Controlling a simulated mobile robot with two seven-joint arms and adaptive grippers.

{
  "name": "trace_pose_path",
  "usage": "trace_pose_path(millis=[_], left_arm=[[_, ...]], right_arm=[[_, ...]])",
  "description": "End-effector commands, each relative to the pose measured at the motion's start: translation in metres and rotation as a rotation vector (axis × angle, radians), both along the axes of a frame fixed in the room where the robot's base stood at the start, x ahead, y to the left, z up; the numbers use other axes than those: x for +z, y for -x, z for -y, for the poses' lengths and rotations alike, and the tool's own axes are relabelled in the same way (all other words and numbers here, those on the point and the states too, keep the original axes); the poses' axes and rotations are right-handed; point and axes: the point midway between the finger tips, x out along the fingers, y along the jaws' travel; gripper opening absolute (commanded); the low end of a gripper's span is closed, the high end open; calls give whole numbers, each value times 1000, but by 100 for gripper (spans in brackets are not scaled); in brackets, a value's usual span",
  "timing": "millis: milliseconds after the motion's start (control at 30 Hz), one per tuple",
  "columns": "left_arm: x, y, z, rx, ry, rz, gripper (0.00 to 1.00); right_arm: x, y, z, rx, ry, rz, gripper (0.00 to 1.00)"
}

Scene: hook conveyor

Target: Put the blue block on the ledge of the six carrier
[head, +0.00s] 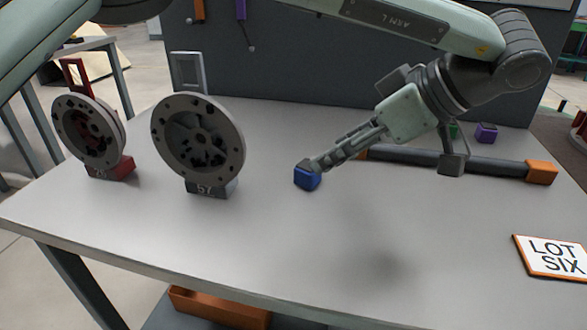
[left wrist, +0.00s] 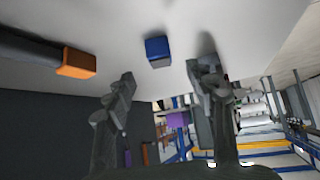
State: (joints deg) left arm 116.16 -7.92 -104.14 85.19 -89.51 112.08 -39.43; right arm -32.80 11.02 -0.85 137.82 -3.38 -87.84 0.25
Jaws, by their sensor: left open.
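The blue block (head: 306,179) sits on the grey table, right of the grey 57 carrier. My left gripper (head: 320,164) reaches down to it from the upper right, its fingertips by the block's top. In the left wrist view the fingers (left wrist: 160,78) are apart, and the blue block (left wrist: 158,47) lies just beyond the gap between their tips. A carrier with a round grey plate (head: 198,138) stands on a base marked 57. A second carrier (head: 90,132) has a red base whose mark I cannot read. I cannot make out a carrier marked six. My right gripper is out of view.
A dark bar with orange ends (head: 541,172) lies behind the gripper. A purple block (head: 486,133) stands farther back, by the dark panel (head: 300,70). A "LOT SIX" sign (head: 552,257) lies at the right edge. The table's front middle is clear.

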Motion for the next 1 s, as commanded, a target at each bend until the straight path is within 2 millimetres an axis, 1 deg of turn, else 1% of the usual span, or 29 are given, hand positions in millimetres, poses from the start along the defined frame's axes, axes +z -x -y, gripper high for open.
trace_pose_path(millis=[200, 367, 600, 833, 867, 1000], left_arm=[[-17, -9, -14, -2, -3, -4, 55], [-25, -15, -23, -1, -1, -3, 55], [-50, -28, -43, -1, 0, -4, 55], [-53, -30, -46, -3, 0, -2, 55], [-53, -30, -46, -3, 0, -2, 54], [-53, -30, -45, -2, 0, -3, 37]], right_arm=[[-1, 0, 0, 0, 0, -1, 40], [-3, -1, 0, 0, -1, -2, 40], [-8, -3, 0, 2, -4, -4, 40], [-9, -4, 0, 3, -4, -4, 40], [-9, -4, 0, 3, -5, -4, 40], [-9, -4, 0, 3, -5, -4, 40]])
